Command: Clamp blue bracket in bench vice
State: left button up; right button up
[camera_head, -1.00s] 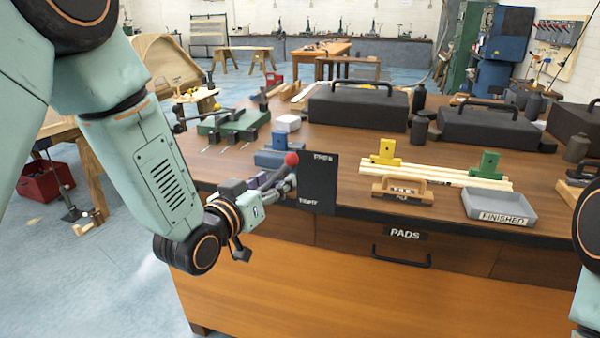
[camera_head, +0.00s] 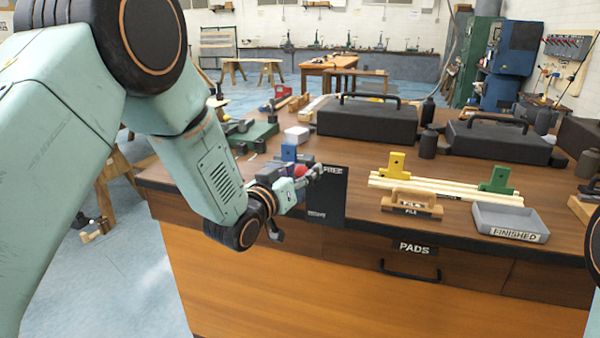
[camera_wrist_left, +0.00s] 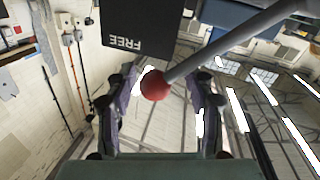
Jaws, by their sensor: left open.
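The blue bracket (camera_head: 288,153) stands upright at the bench vice near the table's front left edge. The vice is mostly hidden behind my left gripper (camera_head: 312,175), so I cannot tell how its jaws sit on the bracket. In the left wrist view, the vice's grey handle bar (camera_wrist_left: 225,44) slants in from the upper right and ends in a red ball (camera_wrist_left: 155,87). The ball appears between the two spread fingers of my left gripper, with gaps on both sides. My right gripper is out of view.
A wooden-handled file block (camera_head: 411,203) and a grey FINISHED tray (camera_head: 510,222) lie right. A black case (camera_head: 367,119) stands behind.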

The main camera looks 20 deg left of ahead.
pick_arm(q)
jog(key=shift+s+d+r, duration=0.1)
jog(key=shift+d, duration=0.1)
jog(key=shift+c, duration=0.3)
jog(key=shift+s, duration=0.1)
jog(key=shift+c, duration=0.8)
jog(key=shift+a, duration=0.15)
jog(key=c, duration=0.5)
grip_shut()
